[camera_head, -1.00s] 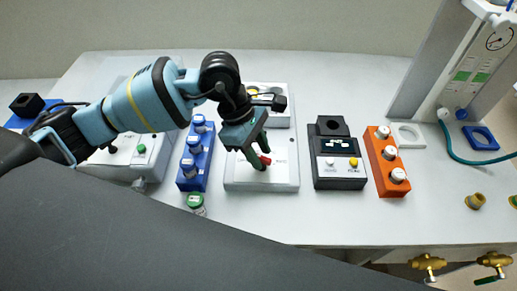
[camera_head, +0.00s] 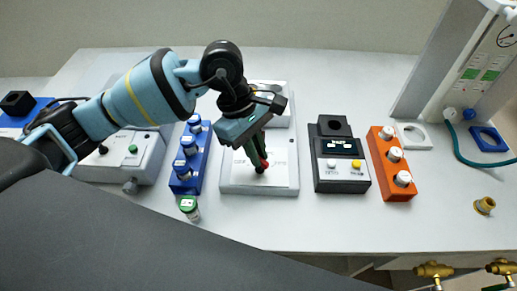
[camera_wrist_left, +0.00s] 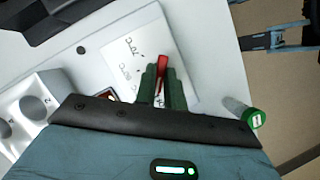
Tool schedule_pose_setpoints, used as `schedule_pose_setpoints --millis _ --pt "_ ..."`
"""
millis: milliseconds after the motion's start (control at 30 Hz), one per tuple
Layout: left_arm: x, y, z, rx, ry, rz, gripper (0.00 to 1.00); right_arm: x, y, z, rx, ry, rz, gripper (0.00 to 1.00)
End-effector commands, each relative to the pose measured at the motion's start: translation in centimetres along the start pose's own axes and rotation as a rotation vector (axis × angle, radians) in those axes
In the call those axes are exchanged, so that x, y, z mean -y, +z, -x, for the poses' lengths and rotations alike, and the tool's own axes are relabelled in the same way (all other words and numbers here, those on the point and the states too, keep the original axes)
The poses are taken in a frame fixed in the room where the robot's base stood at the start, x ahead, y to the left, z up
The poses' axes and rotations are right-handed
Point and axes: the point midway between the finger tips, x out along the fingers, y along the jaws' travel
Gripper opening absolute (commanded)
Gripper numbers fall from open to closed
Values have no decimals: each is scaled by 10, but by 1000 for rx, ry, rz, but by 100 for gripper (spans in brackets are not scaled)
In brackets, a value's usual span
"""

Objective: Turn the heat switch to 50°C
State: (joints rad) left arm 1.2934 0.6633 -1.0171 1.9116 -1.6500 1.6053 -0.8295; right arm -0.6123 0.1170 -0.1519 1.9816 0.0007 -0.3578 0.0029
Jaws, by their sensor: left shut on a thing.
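The heat switch's red handle (camera_head: 264,164) is on a white box (camera_head: 230,186) in the middle of the bench. My left gripper (camera_head: 261,163) reaches down from above, its green fingers shut on the handle. In the left wrist view, the red handle (camera_wrist_left: 162,66) shows between the two fingers (camera_wrist_left: 161,86). The fingers hide part of the switch.
A blue rack (camera_head: 180,187) with capped vials stands left of the box, with a green-capped vial (camera_head: 189,208) in front. A black device (camera_head: 342,184) and an orange rack (camera_head: 391,180) stand to the right. The front bench strip is mostly clear.

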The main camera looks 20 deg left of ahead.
Motion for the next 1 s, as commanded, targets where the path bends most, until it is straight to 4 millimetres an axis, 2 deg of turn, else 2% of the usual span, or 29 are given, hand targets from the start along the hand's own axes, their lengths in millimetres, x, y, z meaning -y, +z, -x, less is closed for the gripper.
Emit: schedule_pose_setpoints --millis 33,233,600,1000 --pt "-2 -2 -4 3 -18 -38 0 1 11 -3 18 -2 -3 52" --pt "-3 -1 -4 4 -82 -195 0 3 28 -10 44 -7 -9 52" --pt "-5 0 -2 2 -169 -411 0 7 48 -24 69 -11 -23 52" --pt "-5 1 1 0 -198 -485 0 8 56 -27 83 -13 -24 52"
